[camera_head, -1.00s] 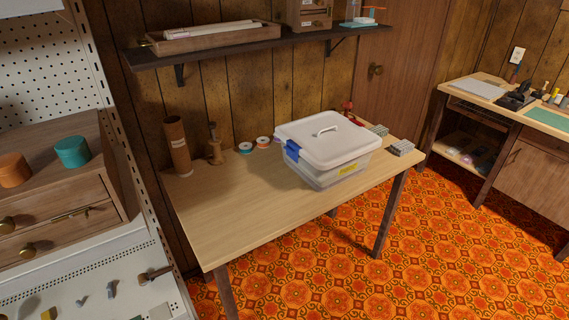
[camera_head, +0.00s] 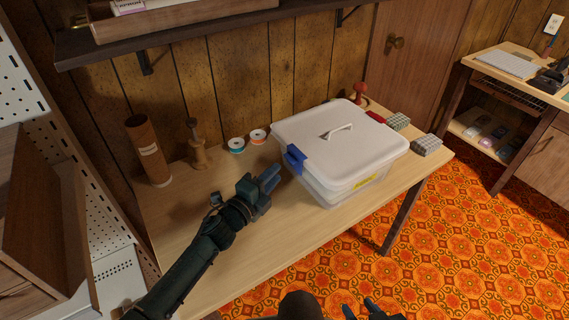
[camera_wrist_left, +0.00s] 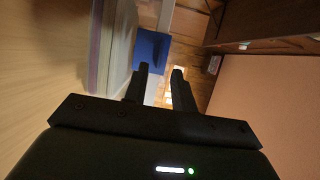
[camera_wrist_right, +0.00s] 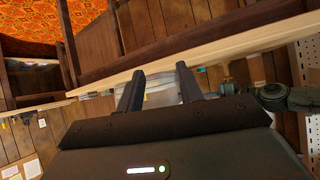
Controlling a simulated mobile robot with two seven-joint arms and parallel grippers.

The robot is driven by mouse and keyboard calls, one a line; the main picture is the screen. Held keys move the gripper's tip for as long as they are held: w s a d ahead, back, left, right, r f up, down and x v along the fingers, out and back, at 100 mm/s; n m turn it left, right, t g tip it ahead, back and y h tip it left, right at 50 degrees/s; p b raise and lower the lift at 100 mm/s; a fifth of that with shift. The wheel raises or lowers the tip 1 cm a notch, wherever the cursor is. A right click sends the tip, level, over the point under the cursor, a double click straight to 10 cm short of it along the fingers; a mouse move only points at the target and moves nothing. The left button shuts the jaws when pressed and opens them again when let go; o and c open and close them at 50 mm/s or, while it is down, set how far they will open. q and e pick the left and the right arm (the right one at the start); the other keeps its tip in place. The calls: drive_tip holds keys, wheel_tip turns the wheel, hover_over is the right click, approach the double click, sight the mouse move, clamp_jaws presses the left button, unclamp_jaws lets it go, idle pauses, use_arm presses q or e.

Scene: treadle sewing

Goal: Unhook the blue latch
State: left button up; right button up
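A clear plastic box (camera_head: 345,186) with a white lid (camera_head: 325,140) and a top handle stands on the wooden table. The blue latch (camera_head: 294,159) sits on the box's left side at the lid's edge; whether it is hooked I cannot tell. In the left wrist view the latch (camera_wrist_left: 151,48) is just beyond the fingertips. My left gripper (camera_head: 272,178) is open and empty, pointing at the latch from the left, apparently a small gap away. My right gripper (camera_head: 361,305) is low at the bottom edge, open and empty, away from the box; its fingers show in the right wrist view (camera_wrist_right: 160,80).
Thread spools (camera_head: 247,142), a wooden stand (camera_head: 199,150) and a brown tube (camera_head: 148,150) stand at the table's back left. Grey patterned blocks (camera_head: 427,145) and a red item (camera_head: 360,92) lie around the box's right and back. A shelf (camera_head: 215,24) hangs above. The table's front left is clear.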

sight(288, 160)
use_arm(q)
drive_tip(key=x, duration=0.5)
drive_tip(key=shift+w+d+b, duration=0.15)
drive_tip(key=shift+w+b, duration=0.15)
drive_tip(key=shift+w, duration=0.05)
clamp_jaws()
